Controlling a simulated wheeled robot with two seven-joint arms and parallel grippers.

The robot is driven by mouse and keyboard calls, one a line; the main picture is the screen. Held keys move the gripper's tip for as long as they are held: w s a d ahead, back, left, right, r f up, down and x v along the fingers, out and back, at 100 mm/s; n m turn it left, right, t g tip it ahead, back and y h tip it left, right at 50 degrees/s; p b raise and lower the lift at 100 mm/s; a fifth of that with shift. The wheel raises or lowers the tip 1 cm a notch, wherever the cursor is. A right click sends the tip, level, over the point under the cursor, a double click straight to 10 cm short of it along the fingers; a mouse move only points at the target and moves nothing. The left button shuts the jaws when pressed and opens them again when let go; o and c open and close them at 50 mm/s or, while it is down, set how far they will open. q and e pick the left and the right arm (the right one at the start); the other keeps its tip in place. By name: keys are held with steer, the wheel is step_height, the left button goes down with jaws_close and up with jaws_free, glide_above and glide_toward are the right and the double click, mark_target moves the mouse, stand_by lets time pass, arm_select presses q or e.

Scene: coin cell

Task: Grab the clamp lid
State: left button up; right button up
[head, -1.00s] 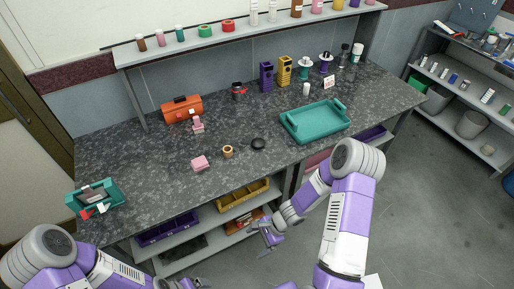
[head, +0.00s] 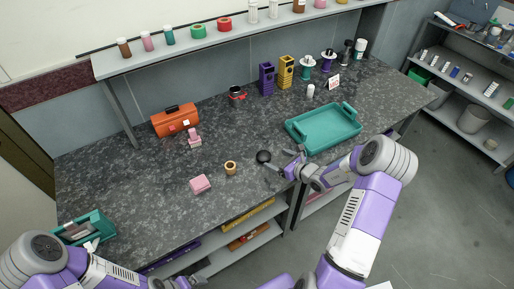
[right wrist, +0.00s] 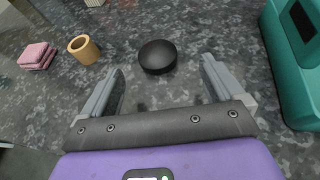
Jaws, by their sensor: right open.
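The clamp lid appears to be the small round black piece (head: 263,156) lying flat on the dark speckled worktop. In the right wrist view the black lid (right wrist: 157,56) sits just ahead of and between the lines of my fingers. My right gripper (head: 284,161) is open and empty, low over the worktop just right of the lid and apart from it. Its two grey fingers (right wrist: 162,68) are spread wide in the right wrist view. My left gripper (head: 180,283) is only partly in view at the bottom edge; its jaws are unclear.
A tan ring (head: 230,168) and a pink block (head: 200,183) lie left of the lid. A teal tray (head: 322,128) stands close on the right. An orange toolbox (head: 175,120) and a pink stamp-like piece (head: 194,138) are further back. The worktop around the lid is clear.

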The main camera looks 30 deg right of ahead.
mark_target(266, 157)
steer(key=shift+w+a+f, duration=0.15)
steer(key=shift+w+f, duration=0.1)
steer(key=shift+w, duration=0.25)
steer(key=shift+w+a+f+b, duration=0.3)
steer(key=shift+w+f, duration=0.05)
steer(key=shift+w, duration=0.2)
steer(key=b+x, duration=0.1)
steer(key=x, duration=0.2)
steer(key=shift+w+a+f, duration=0.15)
steer(key=shift+a+f, duration=0.05)
steer(key=shift+f, duration=0.05)
steer(key=shift+w+a+f, duration=0.1)
steer(key=shift+w+f, duration=0.05)
steer(key=shift+w, duration=0.25)
steer(key=c, duration=1.1)
